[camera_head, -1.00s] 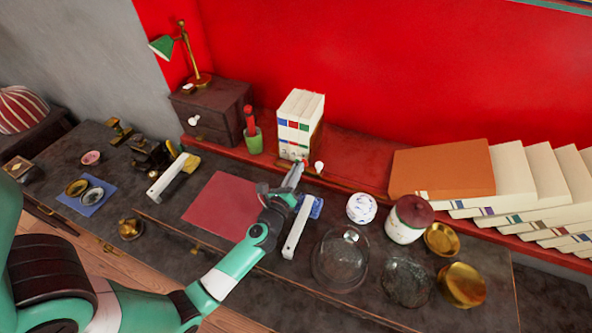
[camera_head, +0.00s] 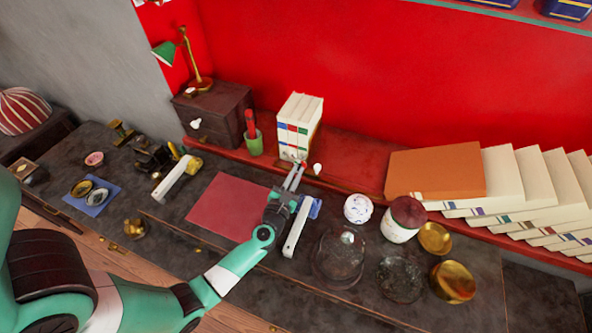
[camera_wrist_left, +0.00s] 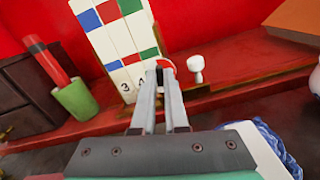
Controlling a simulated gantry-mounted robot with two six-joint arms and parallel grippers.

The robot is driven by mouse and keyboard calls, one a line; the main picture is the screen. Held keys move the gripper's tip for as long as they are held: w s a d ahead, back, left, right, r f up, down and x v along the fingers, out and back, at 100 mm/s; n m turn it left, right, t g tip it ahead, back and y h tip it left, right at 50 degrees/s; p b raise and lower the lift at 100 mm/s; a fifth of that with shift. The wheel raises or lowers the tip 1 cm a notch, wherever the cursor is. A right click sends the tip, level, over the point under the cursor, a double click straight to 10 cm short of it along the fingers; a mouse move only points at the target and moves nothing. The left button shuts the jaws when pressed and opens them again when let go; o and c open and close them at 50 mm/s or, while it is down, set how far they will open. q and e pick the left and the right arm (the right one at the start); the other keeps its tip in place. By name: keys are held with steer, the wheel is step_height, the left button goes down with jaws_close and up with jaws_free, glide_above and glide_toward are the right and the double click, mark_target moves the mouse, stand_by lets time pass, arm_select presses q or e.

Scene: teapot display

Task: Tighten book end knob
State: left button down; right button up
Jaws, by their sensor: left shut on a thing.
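Upright white books (camera_head: 299,118) with coloured labels stand on the red ledge, held by a wooden book end. Two pale knobs are at the book end's front. The right knob (camera_head: 317,168) is free and also shows in the left wrist view (camera_wrist_left: 195,69). My left gripper (camera_head: 297,164) reaches to the foot of the books. My right gripper is not in view.
A green cup (camera_head: 254,142) with a red item stands left of the books. An orange book (camera_head: 440,172) and leaning white books lie to the right. A white bar (camera_head: 297,230), glass dome (camera_head: 340,258), jar (camera_head: 402,222) and brass bowls crowd the counter's right. A red mat (camera_head: 225,208) lies clear.

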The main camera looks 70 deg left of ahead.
arm_select(q)
steer(key=m+p, duration=0.2)
steer(key=m, duration=0.5)
steer(key=shift+w+d, duration=0.1)
steer(key=m+p, duration=0.1)
steer(key=m, duration=0.2)
steer(key=shift+m+p, duration=0.3)
steer(key=shift+m, duration=0.1)
steer(key=shift+f+m+p, duration=0.15)
steer(key=shift+m+p, duration=0.3)
steer(key=shift+m, duration=1.25)
steer(key=c, duration=0.9)
jaws_free()
steer(key=shift+c, duration=0.2)
steer(key=p+v, duration=0.2)
steer(key=v, duration=0.9)
steer(key=shift+s+d+p, duration=0.25)
steer(key=shift+p, duration=0.1)
